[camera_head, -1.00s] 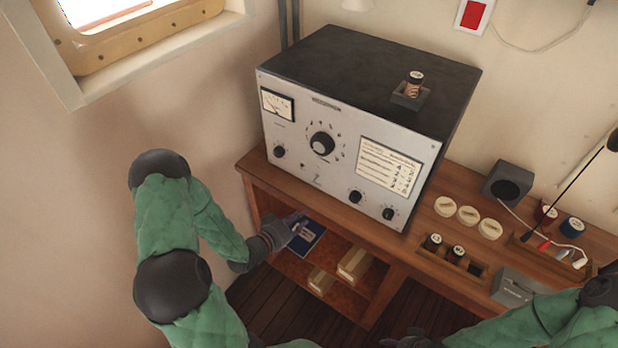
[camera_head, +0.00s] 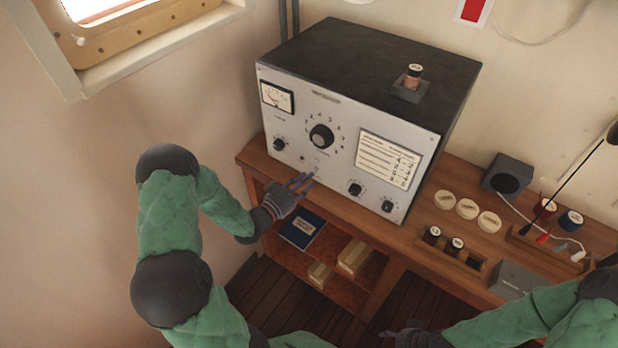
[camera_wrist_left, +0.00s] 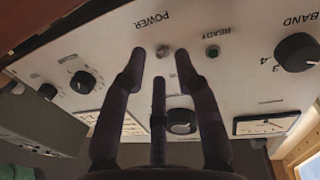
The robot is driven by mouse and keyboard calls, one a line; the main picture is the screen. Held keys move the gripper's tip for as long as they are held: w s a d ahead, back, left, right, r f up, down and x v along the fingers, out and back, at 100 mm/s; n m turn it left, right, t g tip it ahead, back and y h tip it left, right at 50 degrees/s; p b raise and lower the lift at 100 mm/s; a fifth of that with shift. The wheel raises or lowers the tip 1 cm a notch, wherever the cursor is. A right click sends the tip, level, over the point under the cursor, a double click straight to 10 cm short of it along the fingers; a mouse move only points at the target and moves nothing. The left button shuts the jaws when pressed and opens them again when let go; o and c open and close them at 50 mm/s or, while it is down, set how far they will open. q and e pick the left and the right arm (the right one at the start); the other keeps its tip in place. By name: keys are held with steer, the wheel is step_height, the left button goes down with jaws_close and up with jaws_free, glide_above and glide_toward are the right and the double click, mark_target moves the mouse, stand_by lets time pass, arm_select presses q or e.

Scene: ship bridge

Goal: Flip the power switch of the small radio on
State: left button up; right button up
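The radio (camera_head: 340,130), a grey-fronted box with a black top, stands on the wooden desk. In the left wrist view its panel shows upside down, with a small metal power switch (camera_wrist_left: 163,51) by the word POWER. I cannot tell which way its lever points. My left gripper (camera_head: 308,178) is at the lower front of the radio in the head view. In the left wrist view its dark fingers (camera_wrist_left: 160,62) are spread, with the switch between the tips and nothing held. Contact cannot be told. My right gripper (camera_head: 410,335) is at the bottom edge, small and unclear.
A dark ready lamp (camera_wrist_left: 212,51) and the band knob (camera_wrist_left: 297,52) are near the switch. The desk shelf (camera_head: 335,290) below holds a blue book (camera_head: 302,229) and small boxes. Spools, pale discs (camera_head: 467,209) and a speaker (camera_head: 507,178) are on the desk at right.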

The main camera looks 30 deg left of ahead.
mark_target(315, 172)
arm_select(q)
steer(key=shift+x, duration=1.05)
jaws_close()
